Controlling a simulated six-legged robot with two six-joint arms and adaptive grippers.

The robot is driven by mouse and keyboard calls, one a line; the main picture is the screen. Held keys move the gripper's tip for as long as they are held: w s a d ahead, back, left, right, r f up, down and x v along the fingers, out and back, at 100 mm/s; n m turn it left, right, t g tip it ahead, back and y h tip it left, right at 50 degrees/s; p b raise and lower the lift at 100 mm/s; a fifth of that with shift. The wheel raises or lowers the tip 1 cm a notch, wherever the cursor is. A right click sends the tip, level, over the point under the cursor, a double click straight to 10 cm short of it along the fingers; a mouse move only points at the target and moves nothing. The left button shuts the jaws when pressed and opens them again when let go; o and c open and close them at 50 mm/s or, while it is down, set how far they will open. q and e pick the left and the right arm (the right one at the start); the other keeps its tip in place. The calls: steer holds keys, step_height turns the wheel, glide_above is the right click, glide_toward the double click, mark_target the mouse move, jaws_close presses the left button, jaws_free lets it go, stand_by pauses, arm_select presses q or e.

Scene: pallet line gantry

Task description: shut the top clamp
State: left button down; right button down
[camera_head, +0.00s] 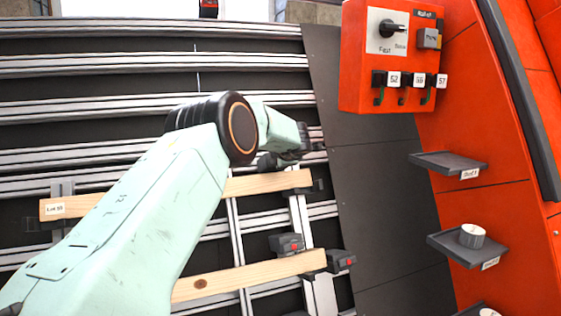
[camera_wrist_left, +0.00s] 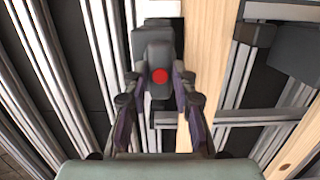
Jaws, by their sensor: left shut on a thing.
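The top clamp (camera_wrist_left: 158,45), a dark grey block with a round red end, shows in the left wrist view beside the upper wooden board (camera_wrist_left: 207,70). My left gripper (camera_wrist_left: 162,92) has a finger on each side of it and is shut on it. In the head view my left gripper (camera_head: 284,160) is at the upper edge of the upper board (camera_head: 240,186), near its right end. My forearm and wrist hide much of the gripper there, and I cannot make out the top clamp clearly. My right gripper is not in view.
At right, an orange panel carries a control box (camera_head: 385,60), an empty shelf (camera_head: 448,163) and a shelf (camera_head: 470,250) holding a roll (camera_head: 472,236).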

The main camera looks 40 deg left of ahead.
arm_select(q)
steer(key=shift+r, duration=0.15)
steer(key=m, duration=0.4)
steer(key=m+p, duration=0.1)
steer(key=m, duration=0.3)
steer(key=shift+w+r+g+h, duration=0.15)
steer(key=shift+g+h, duration=0.15)
steer(key=shift+h, duration=0.1)
stand_by(0.3)
steer(key=m+g, duration=0.1)
steer(key=m, duration=0.6)
steer(key=shift+w, duration=0.1)
steer(key=shift+d, duration=0.15)
